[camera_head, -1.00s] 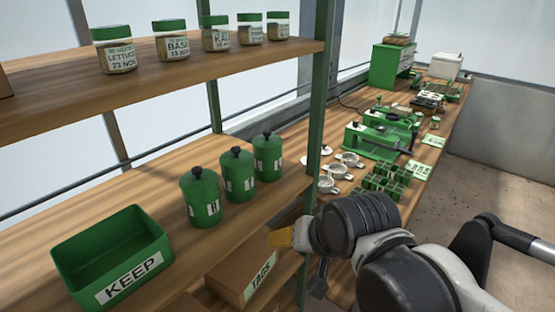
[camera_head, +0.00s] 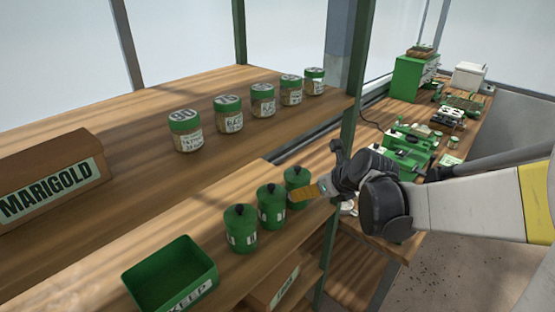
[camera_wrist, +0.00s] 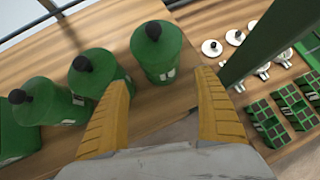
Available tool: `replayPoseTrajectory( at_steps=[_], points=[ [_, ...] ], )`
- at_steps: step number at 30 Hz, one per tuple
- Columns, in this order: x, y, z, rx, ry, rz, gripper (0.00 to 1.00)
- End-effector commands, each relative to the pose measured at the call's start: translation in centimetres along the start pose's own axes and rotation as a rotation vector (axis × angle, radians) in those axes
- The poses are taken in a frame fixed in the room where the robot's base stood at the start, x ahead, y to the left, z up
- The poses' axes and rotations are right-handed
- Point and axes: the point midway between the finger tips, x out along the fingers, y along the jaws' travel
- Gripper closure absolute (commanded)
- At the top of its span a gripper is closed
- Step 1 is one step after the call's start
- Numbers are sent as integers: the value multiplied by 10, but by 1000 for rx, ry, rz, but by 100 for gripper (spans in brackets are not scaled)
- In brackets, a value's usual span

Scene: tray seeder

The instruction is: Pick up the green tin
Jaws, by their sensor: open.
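Three green tins with black knobs on their lids stand in a row on a wooden shelf. In the head view they are the near tin (camera_head: 240,228), the middle tin (camera_head: 271,207) and the far tin (camera_head: 297,184). My gripper (camera_head: 308,195) reaches in from the right, beside the far tin and partly in front of it. In the wrist view the yellow fingers (camera_wrist: 164,85) are spread apart and empty. The far tin (camera_wrist: 160,52) appears upright beyond and between the fingertips. The middle tin (camera_wrist: 100,75) is just left of the left finger.
Seed jars (camera_head: 229,114) and a MARIGOLD box (camera_head: 50,178) stand on the upper shelf. A green post (camera_head: 352,100) rises close to my gripper.

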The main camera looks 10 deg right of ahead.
Motion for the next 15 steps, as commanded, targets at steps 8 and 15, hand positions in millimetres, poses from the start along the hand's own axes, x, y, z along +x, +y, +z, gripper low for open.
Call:
replayPoseTrajectory(
  at_steps=[8, 15],
  points=[
    [41, -1, -1, 39, -2, 3, 21],
    [62, -1, 0, 38, -2, 3, 21]
  ],
)
